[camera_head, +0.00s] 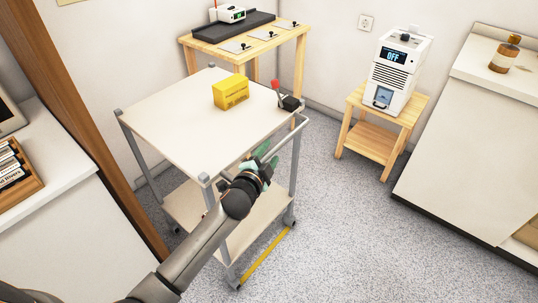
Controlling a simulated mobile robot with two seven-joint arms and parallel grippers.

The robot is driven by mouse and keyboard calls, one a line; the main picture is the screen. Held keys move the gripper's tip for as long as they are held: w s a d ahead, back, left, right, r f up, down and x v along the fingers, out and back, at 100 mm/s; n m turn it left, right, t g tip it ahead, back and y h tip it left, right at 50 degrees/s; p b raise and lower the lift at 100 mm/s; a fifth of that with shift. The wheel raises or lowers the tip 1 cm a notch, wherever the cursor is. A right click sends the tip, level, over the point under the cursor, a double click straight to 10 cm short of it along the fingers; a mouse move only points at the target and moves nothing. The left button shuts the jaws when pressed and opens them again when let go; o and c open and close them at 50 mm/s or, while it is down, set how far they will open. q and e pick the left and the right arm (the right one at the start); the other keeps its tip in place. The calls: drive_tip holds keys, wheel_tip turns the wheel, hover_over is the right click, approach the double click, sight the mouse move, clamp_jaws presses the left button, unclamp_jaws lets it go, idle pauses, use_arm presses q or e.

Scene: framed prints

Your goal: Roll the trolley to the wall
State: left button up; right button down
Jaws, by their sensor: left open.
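The trolley (165,123) has a pale top, a lower shelf (245,222) and grey posts, and stands in the middle of the floor. A yellow box (231,92) and a small black item with a red part (289,102) are on its top. A grey push handle (299,130) sticks out from its near right side. My left gripper (264,157) is open at the left part of this handle, its greenish fingers close to the bar. Whether they touch it cannot be told. The wall (330,50) is behind. My right gripper is not in view.
A wooden table (285,42) with a dark tray stands by the wall behind the trolley. A wooden stand (378,145) bears a white device (397,75). White cabinets flank both sides. A yellow floor strip (266,257) lies beside the trolley. Floor at right is clear.

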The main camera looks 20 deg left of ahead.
use_arm(q)
clamp_jaws()
idle(0.4)
idle(1.0)
